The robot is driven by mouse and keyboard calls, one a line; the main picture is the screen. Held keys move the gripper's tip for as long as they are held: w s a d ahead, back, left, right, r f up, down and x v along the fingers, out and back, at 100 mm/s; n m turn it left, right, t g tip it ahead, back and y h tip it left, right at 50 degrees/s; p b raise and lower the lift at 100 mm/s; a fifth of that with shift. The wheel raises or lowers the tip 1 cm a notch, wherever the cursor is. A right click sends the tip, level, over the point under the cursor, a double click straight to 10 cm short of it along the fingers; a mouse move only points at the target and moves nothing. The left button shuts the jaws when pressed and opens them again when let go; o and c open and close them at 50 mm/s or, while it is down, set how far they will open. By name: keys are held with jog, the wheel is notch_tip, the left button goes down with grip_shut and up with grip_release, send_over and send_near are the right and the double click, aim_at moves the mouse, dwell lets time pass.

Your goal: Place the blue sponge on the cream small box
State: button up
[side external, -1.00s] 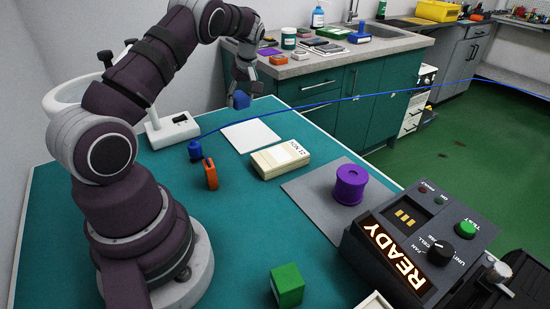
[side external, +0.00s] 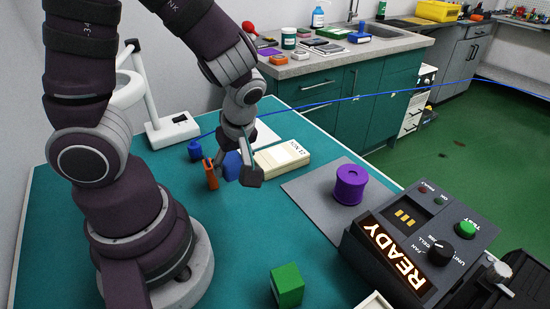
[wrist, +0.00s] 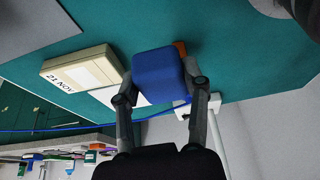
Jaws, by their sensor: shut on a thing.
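The blue sponge (wrist: 160,75) is between the two fingers of my gripper (wrist: 160,88) in the wrist view, and the fingers are shut on it. In the side external view the sponge (side external: 232,166) is partly hidden by my gripper (side external: 237,172). The sponge appears held above the green table, beside the cream small box (side external: 285,156).
An orange object (side external: 211,174) stands close left of my gripper. A white sheet (side external: 266,135) lies behind it. A purple spool (side external: 350,184) stands on a grey mat (side external: 315,208). A green block (side external: 287,285) is at the front. A dark READY console (side external: 420,240) is at right.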

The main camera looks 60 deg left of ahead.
send_over(280, 154)
jog(key=d, duration=0.1)
jog(key=shift+w+f, duration=0.1)
jog(key=shift+f, duration=2.35)
jog(key=shift+f, duration=0.1)
jog(key=o, duration=0.9)
